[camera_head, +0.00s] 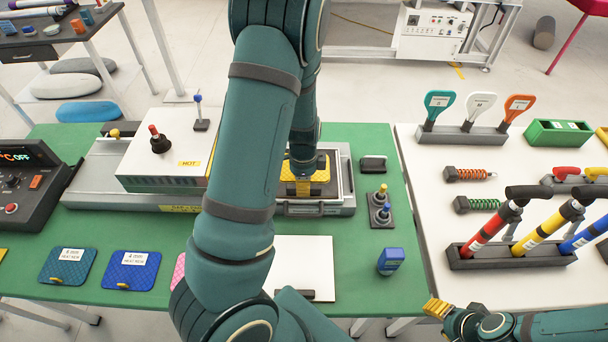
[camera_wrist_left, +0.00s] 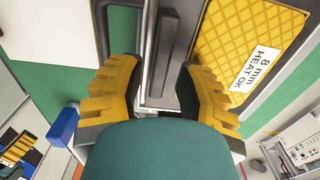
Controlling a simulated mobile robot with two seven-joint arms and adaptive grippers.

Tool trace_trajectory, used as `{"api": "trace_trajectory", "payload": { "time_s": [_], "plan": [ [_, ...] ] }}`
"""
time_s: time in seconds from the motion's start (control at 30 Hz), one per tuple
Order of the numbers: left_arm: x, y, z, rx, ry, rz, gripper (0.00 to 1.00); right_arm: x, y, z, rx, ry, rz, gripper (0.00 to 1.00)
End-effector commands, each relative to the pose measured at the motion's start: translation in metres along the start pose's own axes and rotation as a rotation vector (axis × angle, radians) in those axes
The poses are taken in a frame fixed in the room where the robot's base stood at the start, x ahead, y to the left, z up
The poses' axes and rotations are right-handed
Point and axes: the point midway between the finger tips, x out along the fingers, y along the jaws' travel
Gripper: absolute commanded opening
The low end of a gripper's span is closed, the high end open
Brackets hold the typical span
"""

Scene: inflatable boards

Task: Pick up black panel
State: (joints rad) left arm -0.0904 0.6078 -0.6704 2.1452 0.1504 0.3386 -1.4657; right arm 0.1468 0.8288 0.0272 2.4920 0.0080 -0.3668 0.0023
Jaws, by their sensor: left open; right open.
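I cannot make out a plain black panel in either view. My left arm crosses the middle of the head view, and its gripper (camera_head: 304,188) is over the metal tray (camera_head: 345,200). In the left wrist view this gripper (camera_wrist_left: 156,78) is open, its yellow fingers on either side of a dark grey bar handle (camera_wrist_left: 174,38) at the tray's edge; contact is unclear. A yellow panel (camera_wrist_left: 238,45) labelled "8 mm HEAT OK" lies in the tray. My right gripper (camera_head: 437,308) is low at the right, open and empty, beyond the green table's front edge.
A white board (camera_head: 312,252) with a black handle lies in front of the tray. A blue device (camera_head: 390,261) stands to its right. A hot press (camera_head: 165,170) is left; blue panels (camera_head: 131,269) lie in front. Racked pumps (camera_head: 535,240) stand on the white table.

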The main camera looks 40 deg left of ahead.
Motion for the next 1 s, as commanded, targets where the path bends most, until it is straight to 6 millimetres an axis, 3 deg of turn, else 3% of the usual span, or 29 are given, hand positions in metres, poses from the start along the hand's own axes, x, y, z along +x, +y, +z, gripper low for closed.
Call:
{"api": "trace_trajectory", "payload": {
  "time_s": [0.2, 0.5, 0.6, 1.0],
  "plan": [
    [0.029, 0.0, 0.0, -0.001, -0.002, 0.003, 0.34, 0.006, 0.002, 0.001, 0.0, 0.0, 0.001, 0.47],
    [0.031, -0.001, -0.001, 0.0, 0.0, 0.001, 0.38, 0.005, 0.002, 0.001, 0.0, 0.0, 0.001, 0.47],
    [0.031, -0.001, -0.001, 0.0, 0.0, 0.001, 0.02, 0.005, 0.002, 0.001, 0.0, 0.0, 0.001, 0.47],
    [0.028, -0.001, -0.001, 0.0, 0.0, -0.001, 0.0, 0.005, 0.002, 0.001, 0.0, 0.0, 0.001, 0.47]
  ]
}}
